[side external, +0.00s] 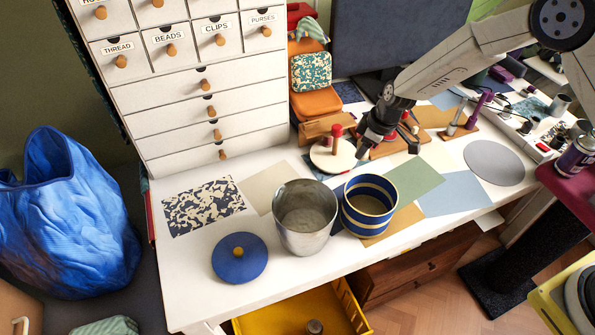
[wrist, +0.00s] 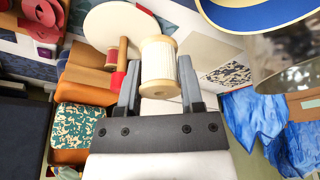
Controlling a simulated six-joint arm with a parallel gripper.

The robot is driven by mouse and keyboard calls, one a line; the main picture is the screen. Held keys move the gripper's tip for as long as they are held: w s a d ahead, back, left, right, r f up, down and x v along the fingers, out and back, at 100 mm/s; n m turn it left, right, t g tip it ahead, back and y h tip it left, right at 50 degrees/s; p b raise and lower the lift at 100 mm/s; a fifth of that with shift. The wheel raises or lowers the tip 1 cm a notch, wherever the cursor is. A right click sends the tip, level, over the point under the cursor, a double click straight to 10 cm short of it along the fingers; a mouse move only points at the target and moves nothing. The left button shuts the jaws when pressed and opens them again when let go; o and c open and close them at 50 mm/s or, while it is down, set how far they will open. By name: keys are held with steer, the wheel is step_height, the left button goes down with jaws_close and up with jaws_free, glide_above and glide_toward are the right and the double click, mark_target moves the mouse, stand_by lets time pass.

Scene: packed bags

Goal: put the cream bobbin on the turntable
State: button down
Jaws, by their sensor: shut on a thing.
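A cream bobbin (wrist: 158,65) with wooden end flanges is between the two fingers of my gripper (wrist: 160,72) in the wrist view. My gripper is shut on it. In the side external view my gripper (side external: 366,140) points down just right of the turntable (side external: 335,160), a pale round disc with red items on and beside it. The cream bobbin is mostly hidden by the fingers there. The turntable also shows behind the bobbin in the wrist view (wrist: 105,22). I cannot tell the exact gap between bobbin and disc.
A steel pot (side external: 305,222), a blue striped tin (side external: 369,208) and a blue lid (side external: 240,258) stand at the front. A white drawer cabinet (side external: 190,85) rises behind left. Flat coloured sheets cover the right.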

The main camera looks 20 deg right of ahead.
glide_above(338, 164)
steer(key=s, duration=0.1)
steer(key=shift+s+d+f, duration=0.1)
steer(key=shift+d+f, duration=0.1)
steer(key=shift+f, duration=1.3)
steer(key=shift+s+d+f, duration=0.1)
steer(key=shift+d+f, duration=0.1)
steer(key=shift+f, duration=1.3)
steer(key=shift+f, duration=0.1)
steer(key=shift+w+f, duration=0.15)
steer(key=shift+w, duration=0.05)
steer(key=shift+w+f, duration=0.15)
steer(key=shift+f, duration=1.6)
steer(key=shift+f, duration=0.15)
steer(key=shift+c, duration=1.2)
jaws_free()
